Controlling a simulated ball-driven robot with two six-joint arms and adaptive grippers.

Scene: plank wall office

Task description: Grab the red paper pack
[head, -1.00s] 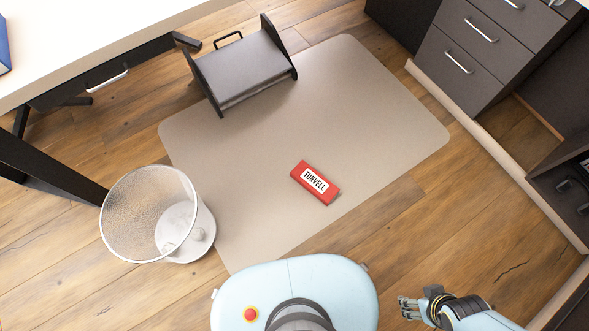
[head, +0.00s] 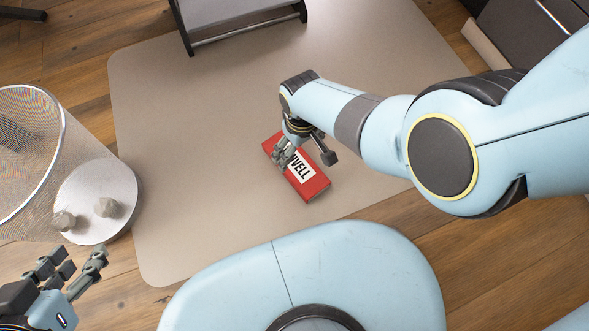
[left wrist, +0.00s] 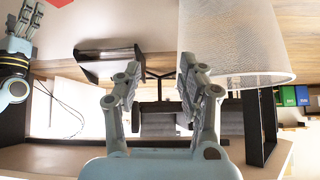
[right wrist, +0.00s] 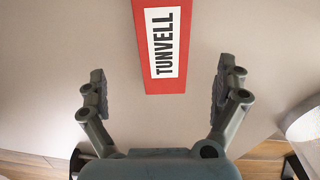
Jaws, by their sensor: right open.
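My left gripper (head: 78,268) is open and empty at the lower left, near the bin. Its spread fingers show in the left wrist view (left wrist: 160,78).
A mesh waste bin (head: 40,150) with crumpled paper in its bottom stands at the left. A dark footrest (head: 240,22) sits on the mat's far side. A drawer cabinet (head: 525,30) is at the upper right. The mat around the pack is clear.

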